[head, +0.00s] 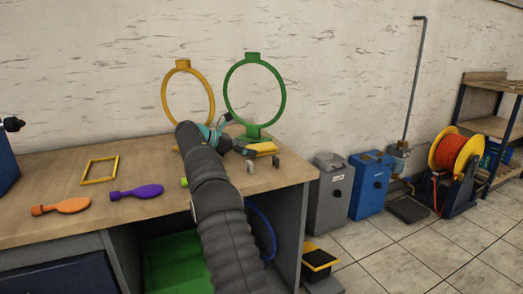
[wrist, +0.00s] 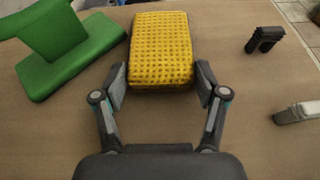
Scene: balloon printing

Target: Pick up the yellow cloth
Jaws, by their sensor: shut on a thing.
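The yellow cloth (wrist: 161,48) is a thick, dotted block between the two fingers of my gripper (wrist: 161,82) in the wrist view. The fingers are shut on its near end, one on each side. In the head view the cloth (head: 263,147) shows near the right end of the workbench, close to the green ring stand's foot. My gripper (head: 247,151) is there beside it, partly hidden by my arm. I cannot tell whether the cloth touches the bench.
A green ring stand (head: 285,98) and a yellow ring stand (head: 212,98) stand behind. Its green base (wrist: 70,50) is close left of the cloth. A black clip (wrist: 265,40) and a grey piece (wrist: 298,112) lie to the right. Orange (head: 62,206) and purple (head: 138,191) paddles lie left.

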